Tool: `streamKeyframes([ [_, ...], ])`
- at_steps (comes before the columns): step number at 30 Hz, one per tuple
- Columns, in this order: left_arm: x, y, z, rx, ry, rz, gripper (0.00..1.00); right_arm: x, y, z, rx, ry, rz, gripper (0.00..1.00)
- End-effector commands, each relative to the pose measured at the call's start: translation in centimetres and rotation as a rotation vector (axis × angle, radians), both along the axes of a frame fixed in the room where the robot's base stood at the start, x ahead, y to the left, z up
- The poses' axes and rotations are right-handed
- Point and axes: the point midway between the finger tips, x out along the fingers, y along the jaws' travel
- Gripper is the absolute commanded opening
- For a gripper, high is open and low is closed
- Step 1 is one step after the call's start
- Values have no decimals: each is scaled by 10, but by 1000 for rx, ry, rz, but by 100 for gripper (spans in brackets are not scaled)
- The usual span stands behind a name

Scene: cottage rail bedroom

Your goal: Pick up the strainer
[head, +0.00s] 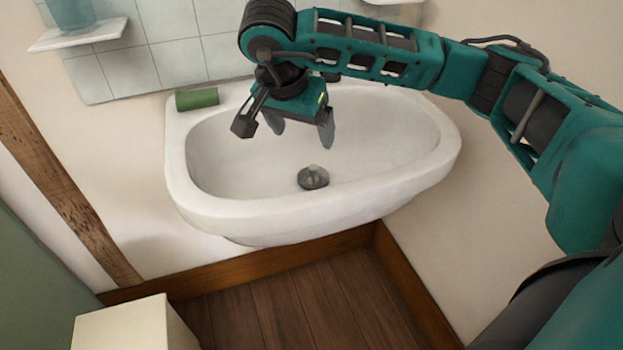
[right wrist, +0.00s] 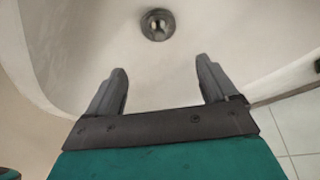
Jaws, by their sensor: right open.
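The strainer (head: 313,177) is a small grey metal disc with a raised knob, sitting at the bottom of the white sink (head: 330,213). In the right wrist view the strainer (right wrist: 157,24) shows beyond the fingers, near the top. My right gripper (head: 300,132) is above the back part of the basin, fingers pointing down. Its two dark fingers (right wrist: 160,88) are spread apart with nothing between them, clear of the strainer. My left gripper is not in view.
A blue cup (head: 70,14) stands on a small wall shelf (head: 78,36) at upper left. A cream box (head: 135,325) is at lower left. The basin around the strainer is clear.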

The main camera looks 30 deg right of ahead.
Motion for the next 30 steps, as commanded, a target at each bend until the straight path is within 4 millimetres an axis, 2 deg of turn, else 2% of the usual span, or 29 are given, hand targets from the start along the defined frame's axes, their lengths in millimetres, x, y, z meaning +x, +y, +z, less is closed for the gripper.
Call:
streamKeyframes([
  [1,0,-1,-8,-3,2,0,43,0,0,-8,0,-2,0,86],
  [5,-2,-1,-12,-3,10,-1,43,1,-2,-16,1,0,-2,86],
  [15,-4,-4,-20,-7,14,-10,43,12,-21,-70,2,0,-3,86],
  [23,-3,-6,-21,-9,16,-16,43,15,-26,-86,2,0,-1,86],
  [30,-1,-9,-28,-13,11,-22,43,19,-36,-119,2,2,-2,86],
])
